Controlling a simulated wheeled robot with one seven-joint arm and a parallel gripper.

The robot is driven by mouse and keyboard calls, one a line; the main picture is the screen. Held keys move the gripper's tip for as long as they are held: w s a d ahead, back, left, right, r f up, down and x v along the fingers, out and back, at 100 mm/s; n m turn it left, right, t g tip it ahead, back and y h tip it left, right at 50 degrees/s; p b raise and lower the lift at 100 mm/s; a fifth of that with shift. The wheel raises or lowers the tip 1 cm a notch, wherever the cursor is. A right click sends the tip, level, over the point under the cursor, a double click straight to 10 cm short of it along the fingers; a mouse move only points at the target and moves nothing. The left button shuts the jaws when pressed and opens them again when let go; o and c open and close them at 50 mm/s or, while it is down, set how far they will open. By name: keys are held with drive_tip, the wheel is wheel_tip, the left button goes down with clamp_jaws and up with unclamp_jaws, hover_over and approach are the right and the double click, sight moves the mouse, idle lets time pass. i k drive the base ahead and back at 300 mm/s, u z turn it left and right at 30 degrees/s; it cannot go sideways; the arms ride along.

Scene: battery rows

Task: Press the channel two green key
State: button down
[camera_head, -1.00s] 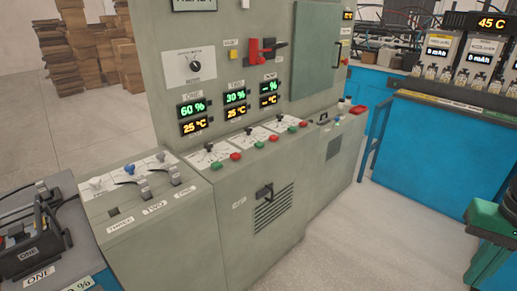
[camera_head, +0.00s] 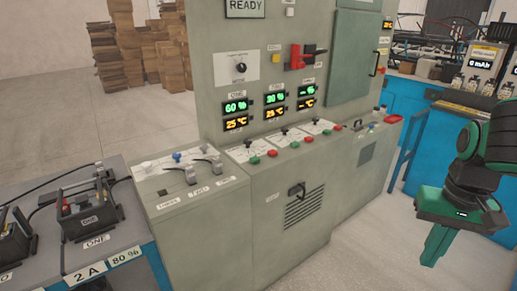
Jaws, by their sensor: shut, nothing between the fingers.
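A grey-green control cabinet (camera_head: 240,215) has a sloped ledge with green and red keys in pairs under three display columns. The middle column (camera_head: 275,97) is labelled TWO and reads 30 % and 25 °C. The green key (camera_head: 294,145) of the middle pair sits left of its red key (camera_head: 308,139). The column ONE green key (camera_head: 254,160) is further left, and a third green key (camera_head: 327,132) is further right. My gripper (camera_head: 434,258) is at the right, pointing down, shut and empty. It is well apart from the keys, over the floor in the picture.
A lower ledge (camera_head: 215,195) with levers, labelled TWO among others, adjoins the cabinet on the left. Batteries on a bench (camera_head: 125,225) stand at the far left. A blue bench with a rail (camera_head: 410,150) is behind my arm. Pale floor (camera_head: 350,250) in front of the cabinet is clear.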

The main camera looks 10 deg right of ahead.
sight(295, 144)
drive_tip(key=u, duration=0.25)
drive_tip(key=i, duration=1)
